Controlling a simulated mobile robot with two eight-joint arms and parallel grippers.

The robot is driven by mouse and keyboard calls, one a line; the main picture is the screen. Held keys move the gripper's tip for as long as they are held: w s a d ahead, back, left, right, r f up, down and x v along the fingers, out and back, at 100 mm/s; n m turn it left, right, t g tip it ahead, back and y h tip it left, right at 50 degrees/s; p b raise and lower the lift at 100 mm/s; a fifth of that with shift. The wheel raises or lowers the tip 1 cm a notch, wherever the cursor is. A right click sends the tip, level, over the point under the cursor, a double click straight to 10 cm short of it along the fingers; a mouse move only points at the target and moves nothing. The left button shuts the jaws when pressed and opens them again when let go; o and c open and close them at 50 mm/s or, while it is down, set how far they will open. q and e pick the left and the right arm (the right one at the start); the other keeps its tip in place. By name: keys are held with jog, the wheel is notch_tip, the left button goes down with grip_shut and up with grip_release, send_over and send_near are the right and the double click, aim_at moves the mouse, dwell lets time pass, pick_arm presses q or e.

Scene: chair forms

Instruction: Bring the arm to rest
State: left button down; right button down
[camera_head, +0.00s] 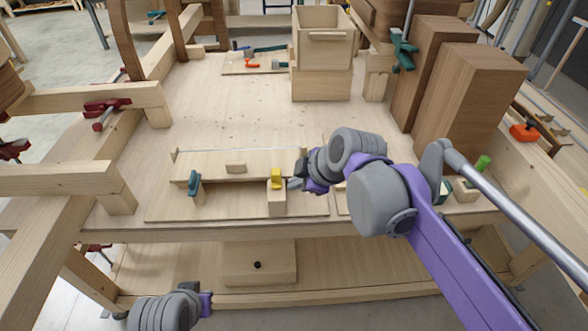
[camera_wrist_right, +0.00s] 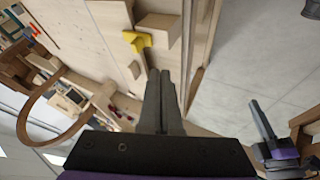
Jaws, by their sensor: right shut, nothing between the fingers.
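My right arm reaches in from the right over the wooden workbench (camera_head: 250,115). My right gripper (camera_head: 293,184) is at the front part of the bench, just right of a small wooden block (camera_head: 277,200) with a yellow piece (camera_head: 277,178) on top. In the right wrist view its two dark fingers (camera_wrist_right: 161,90) are together with nothing between them. The yellow piece also shows there (camera_wrist_right: 137,41), beyond the fingertips. I cannot tell whether the gripper touches the block. My left gripper (camera_head: 122,315) is low at the bottom left, below the bench top; its jaws are not clear.
A teal clamp (camera_head: 194,184) stands left of the block. A wooden box (camera_head: 322,50) is at the back, and tall brown blocks (camera_head: 465,95) stand at the right. A red clamp (camera_head: 105,110) sits on the left beams. The bench middle is clear.

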jog(key=shift+s, duration=0.1)
jog(key=s+d+f+m+h, duration=0.4)
jog(key=s+d+f+m, duration=1)
jog(key=s, duration=0.4)
jog(key=shift+d+f+m+h, duration=0.25)
jog(key=shift+f+m, duration=0.4)
jog(key=shift+m, duration=0.55)
